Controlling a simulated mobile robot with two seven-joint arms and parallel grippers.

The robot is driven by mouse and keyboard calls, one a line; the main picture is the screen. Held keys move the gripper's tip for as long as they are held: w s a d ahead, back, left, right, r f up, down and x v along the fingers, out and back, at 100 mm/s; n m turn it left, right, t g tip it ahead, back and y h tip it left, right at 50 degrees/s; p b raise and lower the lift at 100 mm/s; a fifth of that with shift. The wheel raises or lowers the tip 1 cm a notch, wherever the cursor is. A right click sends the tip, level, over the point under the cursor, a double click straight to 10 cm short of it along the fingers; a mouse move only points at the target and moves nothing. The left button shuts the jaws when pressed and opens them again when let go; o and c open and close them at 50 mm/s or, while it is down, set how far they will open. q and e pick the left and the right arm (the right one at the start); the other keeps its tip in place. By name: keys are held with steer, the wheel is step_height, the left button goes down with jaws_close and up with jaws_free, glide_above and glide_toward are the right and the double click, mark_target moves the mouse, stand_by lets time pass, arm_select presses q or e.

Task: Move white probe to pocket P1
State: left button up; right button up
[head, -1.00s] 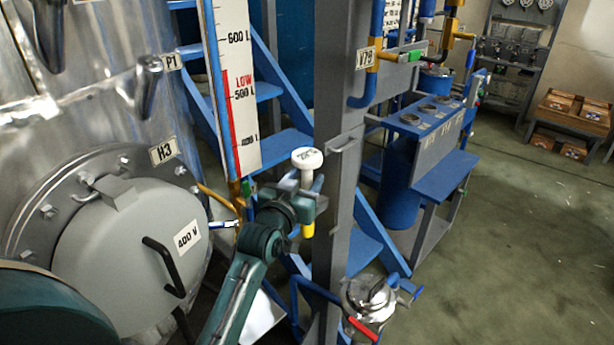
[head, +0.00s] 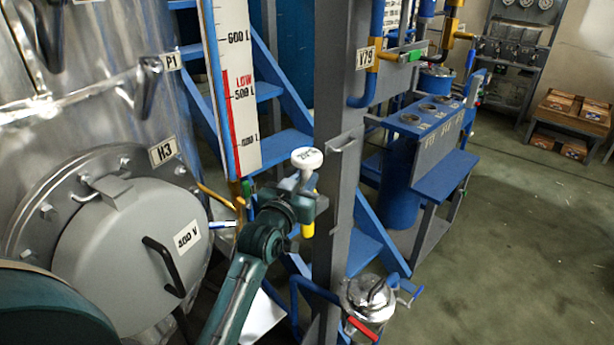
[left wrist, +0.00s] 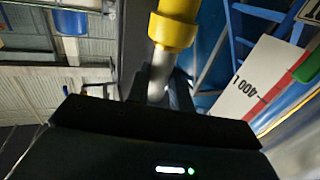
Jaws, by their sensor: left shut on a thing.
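The white probe, with its white cap (head: 307,158) up and its yellow end (head: 308,230) down, is upright in my left gripper (head: 305,193). The gripper is shut around its shaft, in front of the grey post. In the left wrist view the gripper (left wrist: 160,92) holds the pale shaft, and the yellow end (left wrist: 173,30) sticks out past the fingers. The P1 label (head: 172,61) is on the steel vessel, up and left of the gripper. A metal pocket (head: 147,88) slants out of the vessel beside that label, apart from the probe. My right gripper is not in view.
The grey post (head: 340,90) stands just behind the probe. The level scale (head: 232,90) and blue stairs (head: 290,145) lie between gripper and pocket. The round hatch (head: 130,250) with its black handle is at left. A steel pot (head: 368,300) is below right. Open floor lies right.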

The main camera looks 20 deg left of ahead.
mark_target(301, 164)
arm_select(q)
jaws_close()
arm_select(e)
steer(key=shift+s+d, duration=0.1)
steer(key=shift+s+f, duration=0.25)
